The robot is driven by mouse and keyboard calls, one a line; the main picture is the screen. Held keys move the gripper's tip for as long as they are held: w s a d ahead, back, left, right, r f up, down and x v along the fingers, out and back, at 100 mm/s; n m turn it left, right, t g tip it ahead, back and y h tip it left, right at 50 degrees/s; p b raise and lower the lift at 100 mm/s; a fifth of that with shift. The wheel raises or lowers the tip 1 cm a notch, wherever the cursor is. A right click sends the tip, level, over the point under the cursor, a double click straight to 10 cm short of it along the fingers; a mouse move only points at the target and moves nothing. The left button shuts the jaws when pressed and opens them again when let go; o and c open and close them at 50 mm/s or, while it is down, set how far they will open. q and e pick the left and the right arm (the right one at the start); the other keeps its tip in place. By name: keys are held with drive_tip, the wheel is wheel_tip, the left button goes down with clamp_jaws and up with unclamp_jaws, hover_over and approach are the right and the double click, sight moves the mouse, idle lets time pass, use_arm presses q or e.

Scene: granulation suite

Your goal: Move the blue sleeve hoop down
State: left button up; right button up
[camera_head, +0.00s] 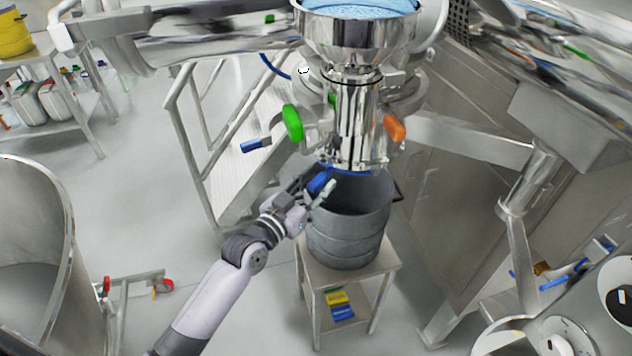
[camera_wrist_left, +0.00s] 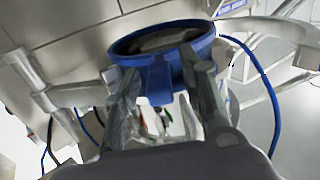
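The blue sleeve hoop (camera_head: 350,172) sits just below the steel outlet of the hopper (camera_head: 357,130), above the grey bin's open mouth. In the left wrist view the hoop (camera_wrist_left: 165,38) is a blue ring with a block-like tab facing me. My left gripper (camera_head: 322,184) reaches up to the hoop's near left side. In the left wrist view its two fingers (camera_wrist_left: 160,82) stand on either side of the tab with little or no gap, and appear shut on it. The hoop's far side is partly hidden. My right gripper is not in view.
The grey bin (camera_head: 347,240) stands on a small steel table (camera_head: 312,285) under the outlet. A green handle (camera_head: 292,123) and an orange handle (camera_head: 395,128) flank the outlet. Steel stairs with railings (camera_head: 190,140) stand to the left. Open floor (camera_head: 130,200) lies farther left.

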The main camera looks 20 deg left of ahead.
use_arm(q)
drive_tip(key=shift+c, duration=0.5)
clamp_jaws()
idle(0.3)
